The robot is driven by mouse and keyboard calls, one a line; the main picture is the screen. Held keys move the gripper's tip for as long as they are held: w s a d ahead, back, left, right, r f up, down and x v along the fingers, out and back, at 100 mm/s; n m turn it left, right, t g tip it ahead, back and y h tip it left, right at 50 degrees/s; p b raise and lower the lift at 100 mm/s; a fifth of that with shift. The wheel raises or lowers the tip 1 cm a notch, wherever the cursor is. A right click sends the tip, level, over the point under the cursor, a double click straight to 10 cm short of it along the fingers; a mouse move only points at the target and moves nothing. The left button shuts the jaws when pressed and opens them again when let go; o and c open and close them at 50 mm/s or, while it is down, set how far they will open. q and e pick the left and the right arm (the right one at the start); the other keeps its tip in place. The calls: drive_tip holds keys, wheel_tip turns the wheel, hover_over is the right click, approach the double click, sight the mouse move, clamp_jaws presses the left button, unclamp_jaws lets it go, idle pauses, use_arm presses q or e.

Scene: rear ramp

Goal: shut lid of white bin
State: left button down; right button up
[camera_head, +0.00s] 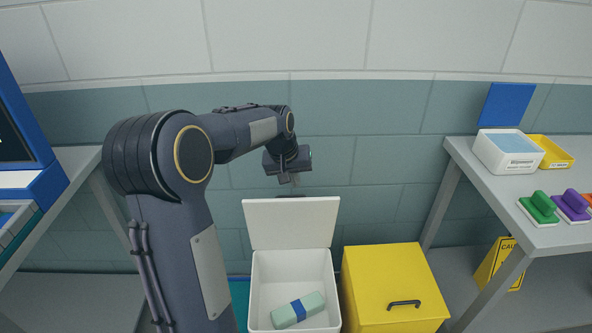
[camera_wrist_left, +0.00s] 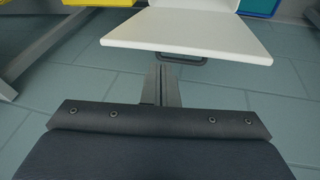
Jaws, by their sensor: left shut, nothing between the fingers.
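The white bin (camera_head: 256,290) stands on the floor at the lower middle of the head view. Its lid (camera_head: 290,222) is open and stands up at the bin's far edge. The lid shows as a pale panel (camera_wrist_left: 190,33) in the left wrist view, with a dark handle (camera_wrist_left: 182,58) at its near edge. My left gripper (camera_head: 290,180) is shut and empty, above the lid's top edge. In the wrist view its fingers (camera_wrist_left: 162,80) point toward the handle; I cannot tell whether they touch it. My right gripper is not in view.
A green roll with a blue band (camera_head: 298,310) lies inside the bin. A closed yellow bin (camera_head: 385,280) stands close on the right. A teal bin (camera_head: 239,292) is partly hidden on the left. Grey tables flank both sides; the tiled wall is behind.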

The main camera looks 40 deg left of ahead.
use_arm(q)
drive_tip(key=w+a+f+g+y+p, duration=0.1)
drive_tip(key=w+a+f+y+p, duration=0.15)
drive_tip(key=w+a, duration=0.45)
wheel_tip(320, 180, down, 9)
drive_tip(key=d+p, duration=0.1)
drive_tip(key=p, duration=0.1)
drive_tip(key=shift+r+n+p, duration=0.15)
drive_tip(key=shift+n+p, duration=0.15)
drive_tip(key=shift+n, duration=0.1)
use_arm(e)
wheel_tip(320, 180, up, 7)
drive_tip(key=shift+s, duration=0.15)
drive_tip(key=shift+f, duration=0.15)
